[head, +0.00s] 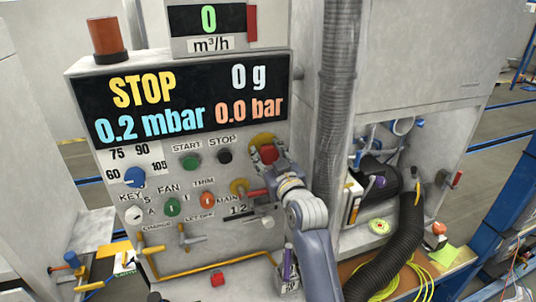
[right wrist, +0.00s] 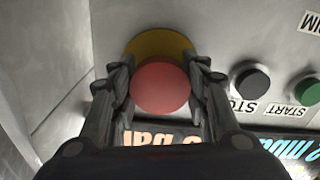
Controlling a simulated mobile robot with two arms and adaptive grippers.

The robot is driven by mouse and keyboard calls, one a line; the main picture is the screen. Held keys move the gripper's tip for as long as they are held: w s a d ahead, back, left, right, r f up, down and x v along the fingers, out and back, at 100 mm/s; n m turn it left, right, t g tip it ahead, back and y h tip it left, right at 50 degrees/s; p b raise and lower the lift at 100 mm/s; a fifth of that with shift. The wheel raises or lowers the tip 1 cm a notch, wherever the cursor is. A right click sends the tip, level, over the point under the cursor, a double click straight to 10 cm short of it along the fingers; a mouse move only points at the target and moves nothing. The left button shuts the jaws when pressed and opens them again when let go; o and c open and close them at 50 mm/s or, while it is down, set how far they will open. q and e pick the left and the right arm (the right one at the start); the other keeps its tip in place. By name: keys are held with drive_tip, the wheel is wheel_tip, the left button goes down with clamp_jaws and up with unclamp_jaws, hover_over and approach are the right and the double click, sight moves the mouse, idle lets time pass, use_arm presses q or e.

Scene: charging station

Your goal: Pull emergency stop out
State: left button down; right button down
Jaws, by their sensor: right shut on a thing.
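The emergency stop is a red mushroom button (head: 268,153) on a yellow round base (head: 262,139), at the right of the grey control panel. My right gripper (head: 272,158) reaches it from below right in the head view and partly covers it. In the right wrist view, the red button (right wrist: 160,89) sits between the two fingers of my right gripper (right wrist: 160,95), which are shut on its sides. The yellow base (right wrist: 160,44) shows behind it. My left gripper is not in view.
A black stop button (head: 225,156) and a green start button (head: 190,161) are left of the emergency stop. A red-handled main switch (head: 256,193) on yellow is just below. A grey vertical duct (head: 338,90) stands close on the right, with a black hose (head: 408,240) lower right.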

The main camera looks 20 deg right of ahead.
drive_tip(key=shift+s, duration=0.2)
drive_tip(key=shift+s+f+p, duration=0.1)
drive_tip(key=shift+s+p, duration=0.2)
drive_tip(key=shift+p, duration=0.1)
drive_tip(key=shift+s, duration=0.15)
drive_tip(key=c, duration=0.9)
unclamp_jaws()
drive_tip(key=shift+f, duration=0.1)
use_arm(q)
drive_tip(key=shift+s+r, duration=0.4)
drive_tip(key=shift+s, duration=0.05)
use_arm(e)
drive_tip(key=shift+o, duration=0.2)
drive_tip(key=shift+s+d+r, duration=0.1)
drive_tip(key=shift+s+r, duration=0.05)
drive_tip(key=shift+r, duration=0.05)
drive_tip(key=shift+s, duration=0.1)
drive_tip(key=s, duration=1.2)
drive_tip(key=shift+d, duration=0.15)
drive_tip(key=shift+f, duration=0.1)
